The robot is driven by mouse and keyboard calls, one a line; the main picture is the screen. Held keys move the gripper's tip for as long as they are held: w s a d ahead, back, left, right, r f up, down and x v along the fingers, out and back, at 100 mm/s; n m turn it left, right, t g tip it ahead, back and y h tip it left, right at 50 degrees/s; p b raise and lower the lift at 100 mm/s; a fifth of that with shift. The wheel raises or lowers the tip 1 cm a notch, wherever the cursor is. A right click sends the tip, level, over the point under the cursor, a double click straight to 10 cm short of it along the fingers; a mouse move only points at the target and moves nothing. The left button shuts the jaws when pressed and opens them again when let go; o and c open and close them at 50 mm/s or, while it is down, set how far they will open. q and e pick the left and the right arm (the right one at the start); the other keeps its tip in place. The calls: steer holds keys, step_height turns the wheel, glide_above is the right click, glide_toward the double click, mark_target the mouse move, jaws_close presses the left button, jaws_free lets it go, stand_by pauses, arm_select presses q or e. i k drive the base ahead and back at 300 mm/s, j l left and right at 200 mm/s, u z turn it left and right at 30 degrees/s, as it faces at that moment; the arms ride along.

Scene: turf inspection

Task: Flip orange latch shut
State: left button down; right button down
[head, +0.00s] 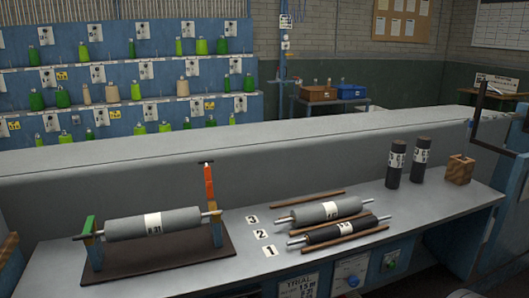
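The orange latch (209,187) stands upright on the right-hand blue post (216,232) of a roller stand, with a dark crosspiece at its top. A grey roller (180,219) labelled 31 lies across the stand, its right shaft end at this post below the raised latch. At the left post a green piece (89,224) sits by the shaft's other end. The stand has a dark brown base plate (160,263) on the grey bench. Neither of my grippers shows in the head view.
Grey (328,211) and black (335,231) rollers lie between wooden strips right of cards numbered 1 to 3. Two dark cylinders (396,165) stand behind them, near a wooden block (460,169). A raised grey ledge (120,172) backs the bench. A dark bracket (488,108) rises at far right.

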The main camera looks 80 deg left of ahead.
mark_target(208, 180)
steer(key=u, duration=3.95)
